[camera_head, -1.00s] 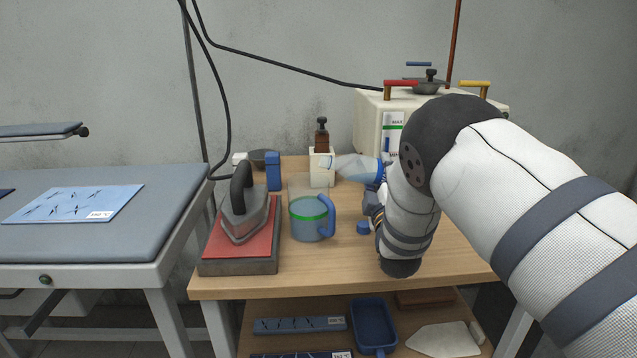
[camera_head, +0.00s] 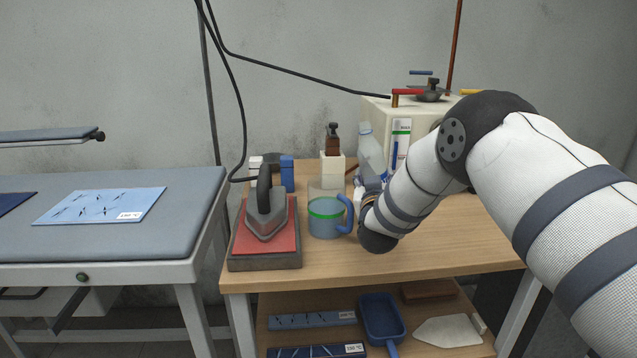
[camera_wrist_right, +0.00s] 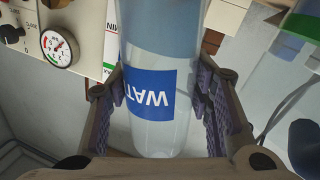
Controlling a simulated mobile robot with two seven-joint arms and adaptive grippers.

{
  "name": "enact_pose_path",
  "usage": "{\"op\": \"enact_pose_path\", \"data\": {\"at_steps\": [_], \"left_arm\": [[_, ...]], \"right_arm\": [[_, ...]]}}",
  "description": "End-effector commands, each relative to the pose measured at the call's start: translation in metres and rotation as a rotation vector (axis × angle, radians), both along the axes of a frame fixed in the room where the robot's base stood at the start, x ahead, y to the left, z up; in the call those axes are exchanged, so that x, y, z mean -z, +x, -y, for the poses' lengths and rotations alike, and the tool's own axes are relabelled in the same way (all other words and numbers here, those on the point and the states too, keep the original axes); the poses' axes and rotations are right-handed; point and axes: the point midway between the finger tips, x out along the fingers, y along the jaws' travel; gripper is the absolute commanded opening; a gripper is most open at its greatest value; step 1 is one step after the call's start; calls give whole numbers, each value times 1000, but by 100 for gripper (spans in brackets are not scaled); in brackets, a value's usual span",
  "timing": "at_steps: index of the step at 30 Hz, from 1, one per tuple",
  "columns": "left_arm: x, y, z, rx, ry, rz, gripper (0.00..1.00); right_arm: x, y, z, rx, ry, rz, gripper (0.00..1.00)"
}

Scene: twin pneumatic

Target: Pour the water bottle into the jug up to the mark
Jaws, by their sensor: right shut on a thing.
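The water bottle (camera_head: 369,148) is clear with a blue label, and it stands nearly upright behind and right of the jug. My right gripper (camera_head: 368,182) is shut on it, partly hidden by my own arm in the head view. In the right wrist view my fingers (camera_wrist_right: 160,105) clasp the bottle (camera_wrist_right: 152,135) on both sides of its label. The jug (camera_head: 325,222) is see-through, with a green mark ring near the top and a blue handle on its right. It looks bluish below the ring; the exact level is unclear. My left gripper is not in view.
An iron (camera_head: 266,212) stands on a red pad left of the jug. A white block with a brown-topped bottle (camera_head: 332,158) stands behind it. A white boiler (camera_head: 377,112) with a gauge (camera_wrist_right: 60,47) is at the back right. The table front (camera_head: 330,265) is clear.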

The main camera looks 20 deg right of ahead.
Motion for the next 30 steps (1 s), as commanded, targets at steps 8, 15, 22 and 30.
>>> {"op": "enact_pose_path", "data": {"at_steps": [8,15,22,30], "left_arm": [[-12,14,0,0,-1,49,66],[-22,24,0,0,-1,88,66],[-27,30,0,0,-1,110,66],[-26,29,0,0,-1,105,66]], "right_arm": [[-22,2,-5,-2,237,77,0],[-54,1,-6,-3,251,89,0],[-81,1,-6,-2,249,83,0],[-77,2,-6,-1,248,76,0]]}}
